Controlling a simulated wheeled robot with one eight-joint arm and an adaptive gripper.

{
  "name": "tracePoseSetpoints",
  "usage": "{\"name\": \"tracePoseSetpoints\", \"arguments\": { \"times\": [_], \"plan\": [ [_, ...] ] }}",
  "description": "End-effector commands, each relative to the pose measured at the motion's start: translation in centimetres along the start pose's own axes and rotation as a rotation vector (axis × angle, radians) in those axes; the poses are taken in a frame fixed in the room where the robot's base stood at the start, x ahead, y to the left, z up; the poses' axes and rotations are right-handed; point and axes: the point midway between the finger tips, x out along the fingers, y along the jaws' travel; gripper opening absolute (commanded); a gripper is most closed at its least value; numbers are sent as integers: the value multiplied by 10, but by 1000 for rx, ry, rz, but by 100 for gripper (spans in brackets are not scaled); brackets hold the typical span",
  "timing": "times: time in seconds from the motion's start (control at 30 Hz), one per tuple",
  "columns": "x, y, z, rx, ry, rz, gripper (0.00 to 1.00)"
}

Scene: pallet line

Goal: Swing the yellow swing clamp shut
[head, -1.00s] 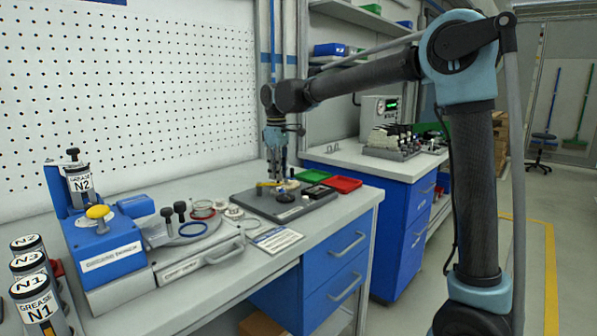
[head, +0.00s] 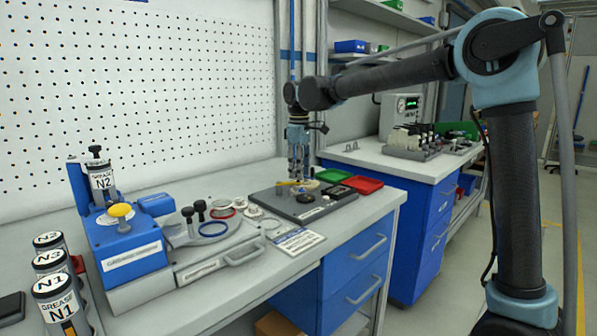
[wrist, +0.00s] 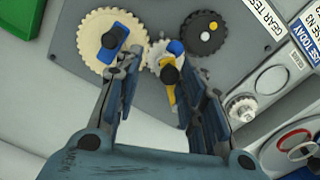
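The yellow swing clamp (wrist: 168,92) is a small yellow arm with a black knob, beside a blue block, over a small pale gear (wrist: 158,54) on the dark grey fixture plate (wrist: 235,62). A large cream gear (wrist: 85,45) with a blue piece (wrist: 114,42) lies left of it in the wrist view. My gripper (wrist: 163,80) is open and points down at the plate. The clamp lies between its fingers, nearer the right one; contact cannot be told. In the head view my gripper (head: 299,177) is over the plate (head: 318,208), with a bit of yellow (head: 285,183) beside it.
A black gear (wrist: 203,33) sits near the clamp. Green (head: 332,176) and red (head: 364,185) trays stand behind the plate. A label card (head: 296,241) lies in front. A blue-grey greasing device (head: 125,250) and grease cartridges (head: 55,290) stand to the left.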

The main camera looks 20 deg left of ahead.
Motion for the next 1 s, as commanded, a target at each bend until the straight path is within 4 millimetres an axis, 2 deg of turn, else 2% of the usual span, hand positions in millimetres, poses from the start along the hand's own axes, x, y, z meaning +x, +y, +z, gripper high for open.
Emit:
{"name": "tracePoseSetpoints", "arguments": {
  "times": [0.37, 0.47, 0.8, 1.0],
  "plan": [
    [-6, -4, 0, -4, -1, -4, 38],
    [-18, -3, 0, -4, -1, -5, 38],
    [-82, 0, 0, -3, 0, -4, 38],
    [-108, 2, 0, -3, 0, -4, 38]
  ]
}}
